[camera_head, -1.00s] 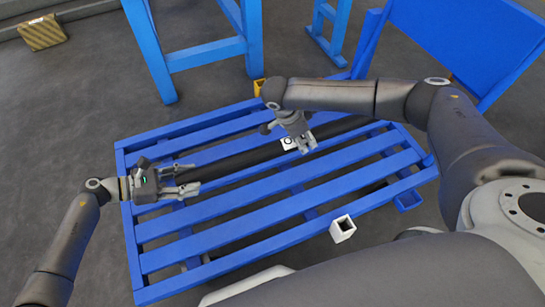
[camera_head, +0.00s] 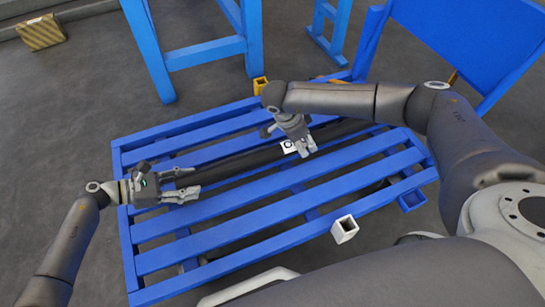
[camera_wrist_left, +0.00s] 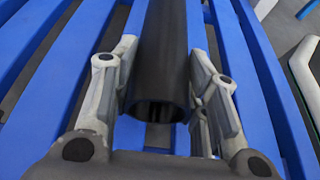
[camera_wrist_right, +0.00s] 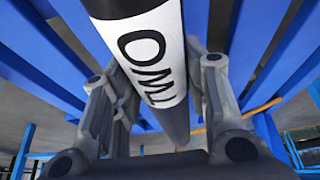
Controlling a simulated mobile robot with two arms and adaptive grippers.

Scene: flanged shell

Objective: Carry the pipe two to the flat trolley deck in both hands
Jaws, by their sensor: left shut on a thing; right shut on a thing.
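Pipe two is a long black tube (camera_head: 239,164) with a white band marked "TWO". It lies lengthwise over the blue slatted deck (camera_head: 215,238); I cannot tell whether it touches the slats. My left gripper (camera_head: 191,186) is shut on the pipe's left end, whose open mouth (camera_wrist_left: 160,107) shows between the fingers in the left wrist view. My right gripper (camera_head: 303,147) is shut around the pipe beside the white band; the "TWO" lettering (camera_wrist_right: 146,62) shows large in the right wrist view. The pipe's far right part is partly hidden behind my right arm.
A blue panel (camera_head: 470,45) stands upright at the back right. Blue table legs (camera_head: 150,55) stand behind the deck. A white square socket (camera_head: 344,229) is at the front edge, a yellow one (camera_head: 259,86) at the back.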

